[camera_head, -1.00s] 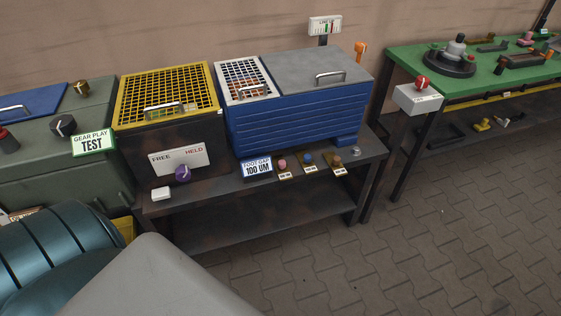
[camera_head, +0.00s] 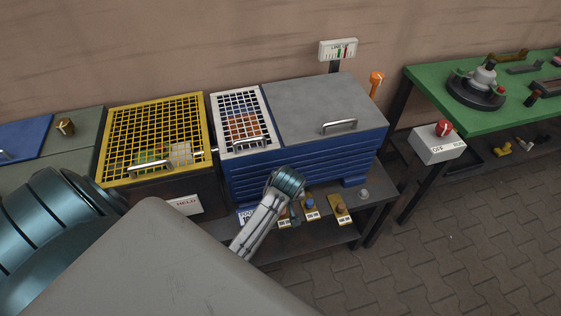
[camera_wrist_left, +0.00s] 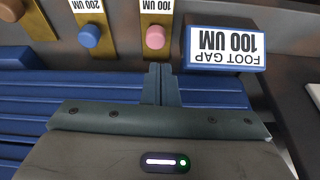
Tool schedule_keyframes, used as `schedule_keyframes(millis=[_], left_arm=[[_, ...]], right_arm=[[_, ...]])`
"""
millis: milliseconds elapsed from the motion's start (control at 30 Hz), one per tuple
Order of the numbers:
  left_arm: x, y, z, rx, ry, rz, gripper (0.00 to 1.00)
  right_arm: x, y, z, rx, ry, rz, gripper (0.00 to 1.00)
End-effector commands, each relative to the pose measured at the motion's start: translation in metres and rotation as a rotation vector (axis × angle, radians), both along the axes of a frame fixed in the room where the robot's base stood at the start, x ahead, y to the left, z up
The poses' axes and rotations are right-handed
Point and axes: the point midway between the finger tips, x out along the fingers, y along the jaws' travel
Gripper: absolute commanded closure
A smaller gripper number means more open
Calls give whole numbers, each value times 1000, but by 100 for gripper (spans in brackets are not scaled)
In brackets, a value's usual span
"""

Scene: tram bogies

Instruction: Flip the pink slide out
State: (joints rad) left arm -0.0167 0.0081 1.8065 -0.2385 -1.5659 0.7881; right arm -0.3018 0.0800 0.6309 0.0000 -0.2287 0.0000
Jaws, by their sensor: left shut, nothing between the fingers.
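The pink slide, a brass plate with a round pink knob (camera_wrist_left: 155,37) and a 100 UM tag, shows in the left wrist view, which is upside down. In the head view its plate (camera_head: 284,222) is partly covered by my left gripper (camera_head: 294,217), and I cannot make out the knob there. My left gripper's fingers (camera_wrist_left: 161,70) are shut and empty, with their tips just short of the pink knob. I cannot tell whether they touch the plate. My right gripper is not in view.
A blue-knobbed slide (camera_head: 311,208) and a brown-knobbed slide (camera_head: 341,211) stand beside it. The FOOT GAP sign (camera_wrist_left: 225,48) is close on the other side. The ribbed blue box (camera_head: 240,180) rises behind. A grey box with a red button (camera_head: 443,128) is at right.

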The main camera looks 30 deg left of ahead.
Motion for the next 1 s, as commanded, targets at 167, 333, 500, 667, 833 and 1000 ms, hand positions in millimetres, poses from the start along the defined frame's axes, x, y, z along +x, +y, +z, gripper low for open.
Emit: schedule_keyframes(millis=[167,333,500,667,833,1000], left_arm=[[5,0,19,-3,-11,51,100],[5,0,19,-3,-11,52,100],[5,0,17,-3,-10,50,100],[9,5,1,-3,-8,49,100],[15,13,-29,-2,-7,50,100],[20,20,-56,-3,-7,50,100]], right_arm=[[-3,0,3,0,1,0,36],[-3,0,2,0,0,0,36],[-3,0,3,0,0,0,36],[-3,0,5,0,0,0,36],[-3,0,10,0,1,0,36],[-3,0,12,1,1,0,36]])
